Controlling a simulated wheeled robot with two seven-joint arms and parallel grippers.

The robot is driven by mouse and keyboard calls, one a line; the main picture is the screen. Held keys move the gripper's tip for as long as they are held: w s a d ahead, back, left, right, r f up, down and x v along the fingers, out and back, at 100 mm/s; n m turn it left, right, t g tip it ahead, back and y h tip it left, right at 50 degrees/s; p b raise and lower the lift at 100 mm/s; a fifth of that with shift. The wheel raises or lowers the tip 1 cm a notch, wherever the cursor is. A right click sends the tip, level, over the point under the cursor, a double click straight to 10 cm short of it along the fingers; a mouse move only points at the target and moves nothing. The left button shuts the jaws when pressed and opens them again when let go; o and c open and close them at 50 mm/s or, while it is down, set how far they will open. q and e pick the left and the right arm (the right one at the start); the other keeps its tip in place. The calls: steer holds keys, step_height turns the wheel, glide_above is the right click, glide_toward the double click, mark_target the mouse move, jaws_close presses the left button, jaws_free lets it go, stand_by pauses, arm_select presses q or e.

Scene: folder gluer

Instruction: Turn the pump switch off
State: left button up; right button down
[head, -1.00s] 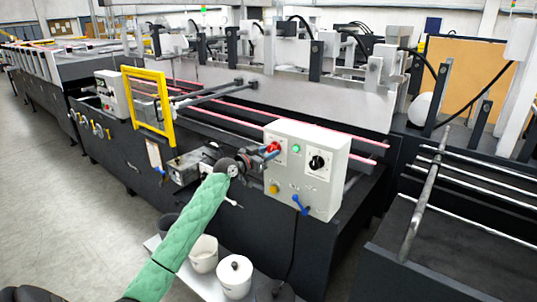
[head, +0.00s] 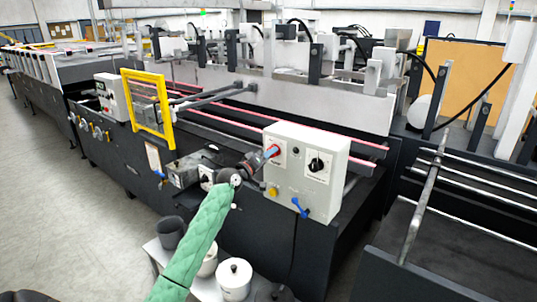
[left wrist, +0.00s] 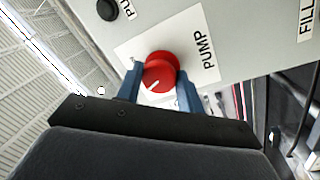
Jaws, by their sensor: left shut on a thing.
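The pump switch is a red round knob (left wrist: 158,72) on a white plate lettered PUMP in the left wrist view. Its white mark points to the lower left there. The knob sits at the upper left of the pale grey control box (head: 325,195) in the head view, mostly hidden by my gripper. My left gripper (head: 268,154) is shut on the knob, with one blue finger on each side of it in the left wrist view (left wrist: 158,85). A round lamp (head: 296,150) beside the switch is dark. My right gripper is not in view.
The box also carries a black rotary switch (head: 316,165), a yellow button (head: 273,192) and a blue-handled valve (head: 299,208). A yellow frame (head: 148,108) stands to the left. White pots (head: 234,279) stand on a low shelf below my arm.

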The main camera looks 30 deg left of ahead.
arm_select(q)
steer(key=shift+r+n+y+p, duration=0.15)
steer(key=shift+n+p, duration=0.15)
steer(key=shift+n, duration=0.5)
steer(key=shift+n+y+p, duration=0.15)
steer(key=shift+n+p, duration=0.15)
steer(key=shift+n, duration=0.5)
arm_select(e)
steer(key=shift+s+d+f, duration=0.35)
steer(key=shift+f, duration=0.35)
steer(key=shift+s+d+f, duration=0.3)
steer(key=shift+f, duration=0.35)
arm_select(q)
steer(key=o, duration=1)
steer(key=shift+a, duration=0.1)
steer(key=shift+s+a+f+b, duration=0.2)
steer(key=shift+s+b, duration=0.35)
steer(key=shift+s, duration=0.75)
steer(key=shift+s+a+f+b, duration=0.1)
steer(key=shift+s+f+b, duration=0.3)
steer(key=shift+s, duration=0.85)
steer(key=shift+s+a+f+b, duration=0.15)
steer(key=shift+s+b, duration=0.55)
steer(key=shift+s, duration=0.6)
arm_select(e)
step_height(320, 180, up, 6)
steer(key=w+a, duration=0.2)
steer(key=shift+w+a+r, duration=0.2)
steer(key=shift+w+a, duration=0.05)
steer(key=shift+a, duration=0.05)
